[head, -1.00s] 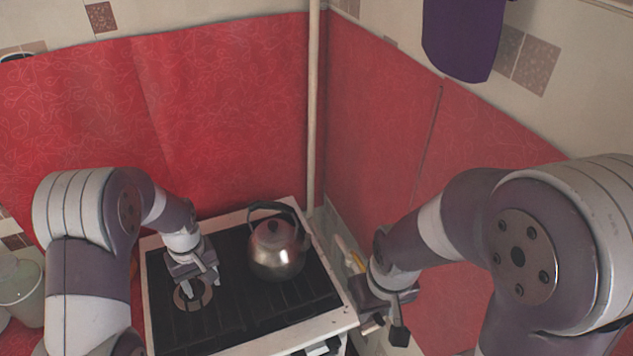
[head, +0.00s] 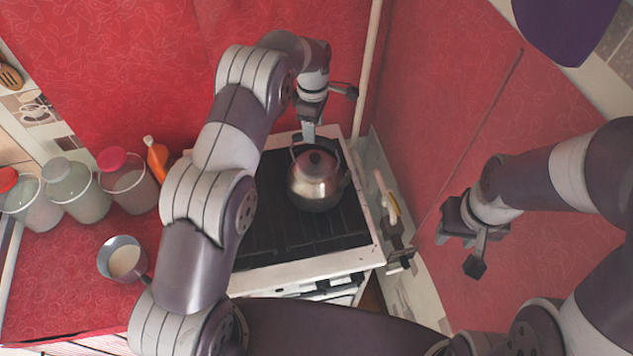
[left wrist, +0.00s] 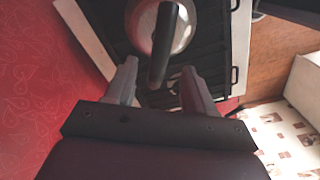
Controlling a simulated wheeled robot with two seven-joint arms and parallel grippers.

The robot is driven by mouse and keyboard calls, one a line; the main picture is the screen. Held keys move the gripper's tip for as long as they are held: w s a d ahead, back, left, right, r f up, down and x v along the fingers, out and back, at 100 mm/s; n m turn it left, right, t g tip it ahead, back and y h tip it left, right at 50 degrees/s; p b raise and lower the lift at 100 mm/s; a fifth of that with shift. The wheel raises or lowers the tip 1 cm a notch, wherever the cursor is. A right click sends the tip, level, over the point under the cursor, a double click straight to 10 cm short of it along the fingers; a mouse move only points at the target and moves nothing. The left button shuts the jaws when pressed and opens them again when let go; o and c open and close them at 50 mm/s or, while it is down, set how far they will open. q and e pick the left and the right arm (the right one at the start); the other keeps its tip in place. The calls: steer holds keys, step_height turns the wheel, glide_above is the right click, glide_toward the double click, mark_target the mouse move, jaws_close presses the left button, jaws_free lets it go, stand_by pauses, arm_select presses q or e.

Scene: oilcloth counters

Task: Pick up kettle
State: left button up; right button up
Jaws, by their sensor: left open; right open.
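The metal kettle (head: 316,188) with a black lid knob stands upright on the dark stove top (head: 275,215). My left gripper (head: 328,112) is open at the kettle's far side, just above its handle. In the left wrist view the black handle (left wrist: 160,55) runs between the two spread fingers of my left gripper (left wrist: 159,72), with space visible on both sides. The kettle body (left wrist: 143,25) lies beyond the fingertips. My right gripper (head: 460,252) is open and empty, to the right of the stove.
Lidded jars (head: 78,190) and an orange bottle (head: 157,158) stand left of the stove. A vertical pipe (head: 368,70) and the red walls close off the corner behind the kettle.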

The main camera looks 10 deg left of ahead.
mark_target(317, 136)
arm_select(q)
steer(key=shift+w+d+f, duration=0.1)
steer(key=shift+w+f, duration=0.1)
steer(key=shift+f, duration=0.35)
steer(key=shift+w+d+f, duration=0.1)
steer(key=shift+w+f, duration=0.05)
steer(key=shift+f, duration=0.35)
steer(key=shift+w+f, duration=0.2)
steer(key=shift+f, duration=0.1)
steer(key=f+p, duration=0.1)
steer(key=p, duration=0.1)
steer(key=s+f+p, duration=0.1)
steer(key=p, duration=0.1)
steer(key=shift+d, duration=0.25)
steer(key=shift+s+a+f+p, duration=0.1)
steer(key=shift+s+f+p, duration=0.05)
steer(key=shift+f, duration=0.45)
steer(key=shift+s+a+f+p, duration=0.1)
steer(key=shift+f+p, duration=0.05)
steer(key=shift+f, duration=0.55)
steer(key=shift+w+d+f, duration=0.1)
steer(key=shift+w, duration=0.2)
steer(key=c, duration=0.4)
jaws_close()
arm_select(e)
steer(key=r, duration=0.3)
steer(key=shift+w+r, duration=0.3)
steer(key=shift+w, duration=0.05)
